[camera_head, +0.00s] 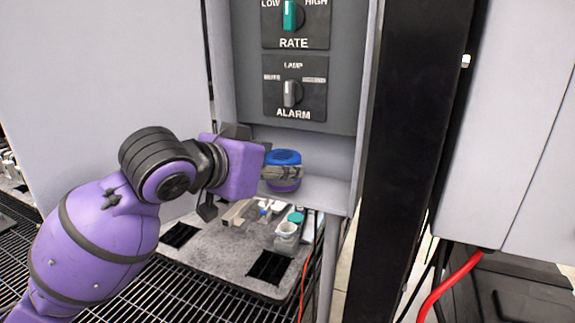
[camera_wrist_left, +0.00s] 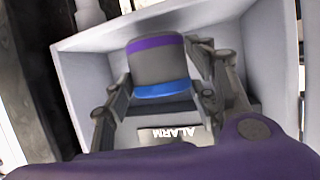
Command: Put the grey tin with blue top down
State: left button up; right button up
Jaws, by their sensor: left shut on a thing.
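The grey tin with a blue top (camera_head: 283,157) is upright in the open recess below the ALARM panel in the head view. It has a purple band near its bottom. My left gripper (camera_head: 284,172) reaches in from the left and is shut around the tin's middle. The left wrist view shows the tin (camera_wrist_left: 160,68) upside down between the two fingers (camera_wrist_left: 158,84). I cannot tell whether its base touches the recess floor. My right gripper is not in view.
The recess floor (camera_head: 325,190) is clear to the tin's right, up to the side wall. The RATE (camera_head: 293,22) and ALARM (camera_head: 293,92) knob panels are above. Below is a grey tray (camera_head: 215,262) with a teal-topped jar (camera_head: 287,232). A black post (camera_head: 410,150) stands at right.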

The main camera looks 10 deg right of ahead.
aim_at(281, 157)
pick_arm(q)
jog(key=shift+w+d, duration=0.5)
jog(key=shift+d, duration=0.05)
jog(key=shift+w+d, duration=0.95)
jog(key=shift+d, duration=0.05)
jog(key=shift+f, duration=0.75)
jog(key=shift+a, duration=0.15)
jog(key=shift+s, duration=0.1)
jog(key=shift+f, duration=0.1)
jog(key=o, duration=1.3)
